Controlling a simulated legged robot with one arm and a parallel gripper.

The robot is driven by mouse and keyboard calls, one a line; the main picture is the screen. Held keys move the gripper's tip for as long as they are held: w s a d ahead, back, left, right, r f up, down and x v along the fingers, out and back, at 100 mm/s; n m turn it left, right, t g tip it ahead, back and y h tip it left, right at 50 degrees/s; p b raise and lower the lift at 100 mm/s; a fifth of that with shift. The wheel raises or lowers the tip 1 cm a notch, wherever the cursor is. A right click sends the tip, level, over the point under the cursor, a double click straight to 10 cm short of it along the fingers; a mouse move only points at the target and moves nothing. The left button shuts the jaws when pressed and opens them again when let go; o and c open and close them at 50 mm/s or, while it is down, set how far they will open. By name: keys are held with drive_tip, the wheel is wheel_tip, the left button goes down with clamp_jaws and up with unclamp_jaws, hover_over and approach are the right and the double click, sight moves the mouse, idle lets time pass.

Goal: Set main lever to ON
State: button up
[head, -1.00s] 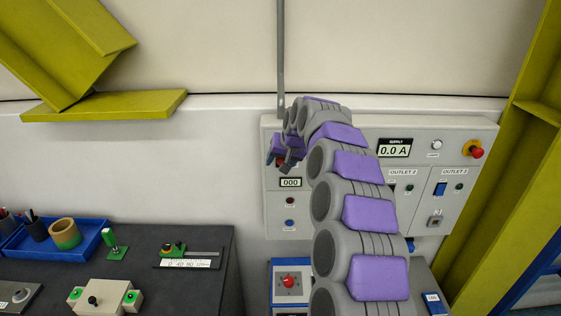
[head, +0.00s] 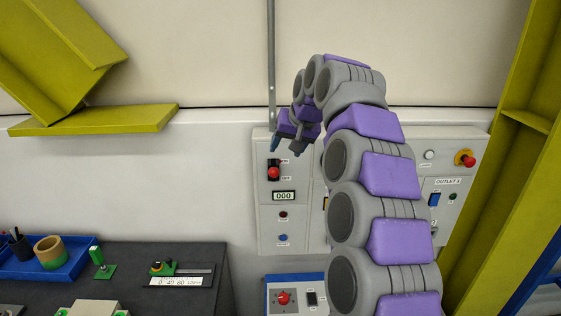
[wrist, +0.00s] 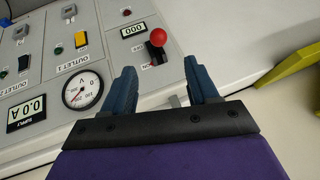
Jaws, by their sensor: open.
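The main lever (head: 274,172) has a red ball knob and a black base, on the upper left of the grey control panel (head: 268,213). Small labels stand beside it, ON above and OFF below; the knob sits toward the OFF end. In the wrist view the red knob (wrist: 158,37) shows beyond the fingertips, with the ON label on the side nearer to me. My gripper (head: 286,148) is above the lever in the head view, open and empty. In the wrist view its two blue fingers (wrist: 160,72) are spread apart, and the lever is clear of them.
The panel has a 000 display (head: 284,196), a round voltage gauge (wrist: 83,90) and outlet switches. A red emergency knob (head: 466,159) is at its right. A yellow beam (head: 505,160) stands at the right. A dark bench (head: 205,257) is at lower left.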

drive_tip(key=shift+v, duration=1.4)
drive_tip(key=shift+s+f, duration=0.1)
